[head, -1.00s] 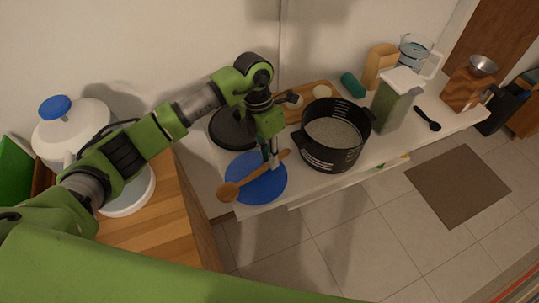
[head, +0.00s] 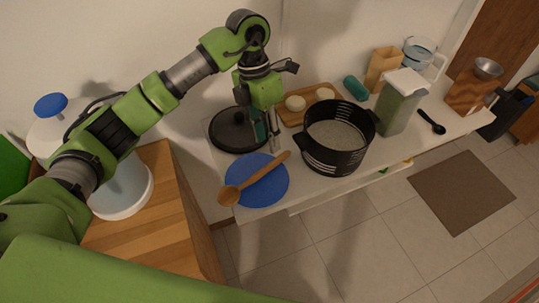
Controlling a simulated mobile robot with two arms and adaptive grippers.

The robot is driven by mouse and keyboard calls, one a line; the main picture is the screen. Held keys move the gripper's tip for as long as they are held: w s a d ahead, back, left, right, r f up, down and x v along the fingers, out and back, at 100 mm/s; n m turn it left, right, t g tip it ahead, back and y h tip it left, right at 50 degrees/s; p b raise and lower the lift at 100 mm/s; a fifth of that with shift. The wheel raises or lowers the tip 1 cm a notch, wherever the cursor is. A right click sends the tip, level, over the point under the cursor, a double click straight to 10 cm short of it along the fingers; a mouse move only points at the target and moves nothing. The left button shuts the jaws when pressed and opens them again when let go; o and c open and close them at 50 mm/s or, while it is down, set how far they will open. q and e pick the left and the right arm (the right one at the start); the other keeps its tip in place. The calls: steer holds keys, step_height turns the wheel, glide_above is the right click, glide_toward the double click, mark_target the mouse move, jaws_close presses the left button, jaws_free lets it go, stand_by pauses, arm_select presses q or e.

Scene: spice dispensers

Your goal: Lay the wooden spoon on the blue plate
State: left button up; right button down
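The wooden spoon (head: 262,172) lies across the blue plate (head: 268,187) in the head view. Its bowl hangs over the plate's left edge and its handle points up and right past the rim. The plate sits on the white counter near its front left corner. My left gripper (head: 267,147) points down above and behind the plate, clear of the spoon. Its fingers appear apart with nothing between them. My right gripper is not in view.
A black pot (head: 335,140) with pale contents stands right of the plate. A dark round lid (head: 236,131) lies behind it. A wooden board (head: 292,117) with round pale pieces, a green container (head: 398,105) and a black spoon (head: 431,122) are further right.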

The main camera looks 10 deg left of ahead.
arm_select(q)
steer(key=shift+b+v, duration=0.4)
steer(key=shift+v, duration=1.7)
